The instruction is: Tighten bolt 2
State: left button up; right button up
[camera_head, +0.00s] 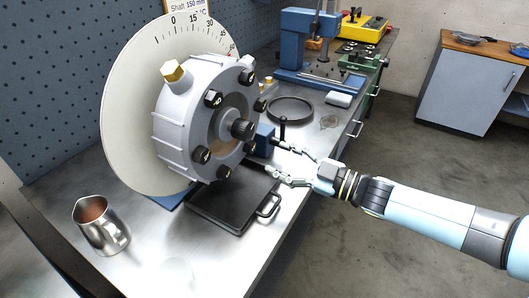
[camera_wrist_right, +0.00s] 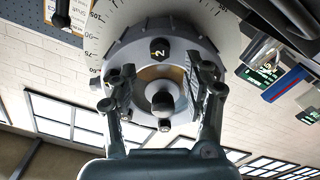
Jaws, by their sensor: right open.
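The grey rotor (camera_head: 182,125) stands upright in front of a large white graduated disc (camera_head: 130,110), with several black bolts around its face. Bolt 2 (camera_wrist_right: 159,48) shows its number in the right wrist view, beyond the open fingers; I cannot tell which bolt it is in the head view. My right gripper (camera_head: 273,159) is open and empty, to the right of the rotor face and apart from it. In the wrist view, its fingers (camera_wrist_right: 163,85) frame the central shaft end (camera_wrist_right: 162,102). My left gripper is not in view.
A brass hex piece (camera_head: 173,71) sits on the rotor's upper left. A black tray (camera_head: 226,212) lies below the rotor, and a metal jug (camera_head: 101,232) stands front left. A dark ring (camera_head: 290,103) and a blue press (camera_head: 293,38) are farther back on the bench.

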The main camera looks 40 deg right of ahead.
jog(key=v, duration=0.5)
jog(key=shift+s+d, duration=0.1)
jog(key=shift+s, duration=0.2)
jog(key=shift+w, duration=0.1)
